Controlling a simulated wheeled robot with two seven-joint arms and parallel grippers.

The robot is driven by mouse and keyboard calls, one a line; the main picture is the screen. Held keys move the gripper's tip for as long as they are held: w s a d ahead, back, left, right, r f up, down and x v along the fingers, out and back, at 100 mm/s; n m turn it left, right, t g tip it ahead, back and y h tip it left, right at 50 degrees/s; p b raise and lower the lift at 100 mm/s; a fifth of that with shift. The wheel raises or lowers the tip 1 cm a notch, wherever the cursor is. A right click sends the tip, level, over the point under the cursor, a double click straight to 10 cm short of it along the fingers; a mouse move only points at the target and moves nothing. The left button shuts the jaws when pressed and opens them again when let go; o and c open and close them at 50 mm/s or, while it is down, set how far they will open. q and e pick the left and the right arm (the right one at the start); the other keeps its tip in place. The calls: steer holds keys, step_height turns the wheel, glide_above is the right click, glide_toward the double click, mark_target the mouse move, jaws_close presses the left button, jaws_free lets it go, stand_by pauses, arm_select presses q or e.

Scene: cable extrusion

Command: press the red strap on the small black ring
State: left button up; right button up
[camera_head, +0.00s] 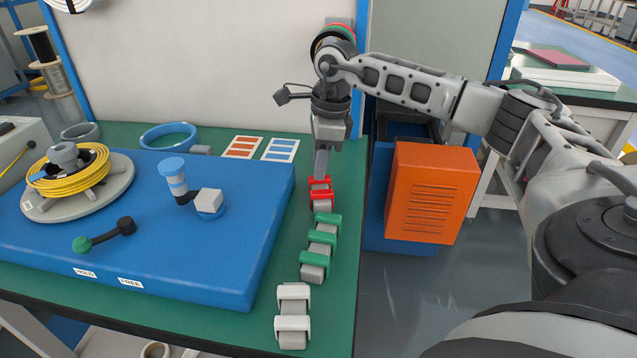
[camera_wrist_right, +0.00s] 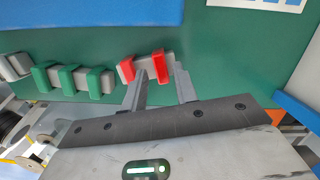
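Two red straps sit on a grey holder at the right edge of the green table; the farther red strap (camera_head: 319,182) also shows in the right wrist view (camera_wrist_right: 158,63). The nearer red strap (camera_head: 322,195) lies beside it. My right gripper (camera_wrist_right: 160,78) points down with its fingers apart, one on each side of the farther strap. I cannot tell whether they touch it. It also shows in the head view (camera_head: 321,172). A dark grey ring (camera_head: 80,131) lies at the table's far left; I cannot tell if it is the small black ring. My left gripper is out of view.
Green straps (camera_head: 319,237) and white straps (camera_head: 293,308) line up nearer. A blue board (camera_head: 150,275) carries a yellow cable reel (camera_head: 70,170) and a lever (camera_head: 105,235). A blue ring (camera_head: 168,136) and two cards (camera_head: 262,148) lie behind. An orange box (camera_head: 433,193) stands right.

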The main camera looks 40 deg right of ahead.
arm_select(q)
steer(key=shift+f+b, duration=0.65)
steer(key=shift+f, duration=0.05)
arm_select(e)
steer(key=shift+f, duration=1.25)
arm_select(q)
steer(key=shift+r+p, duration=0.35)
arm_select(e)
steer(key=shift+r, duration=0.25)
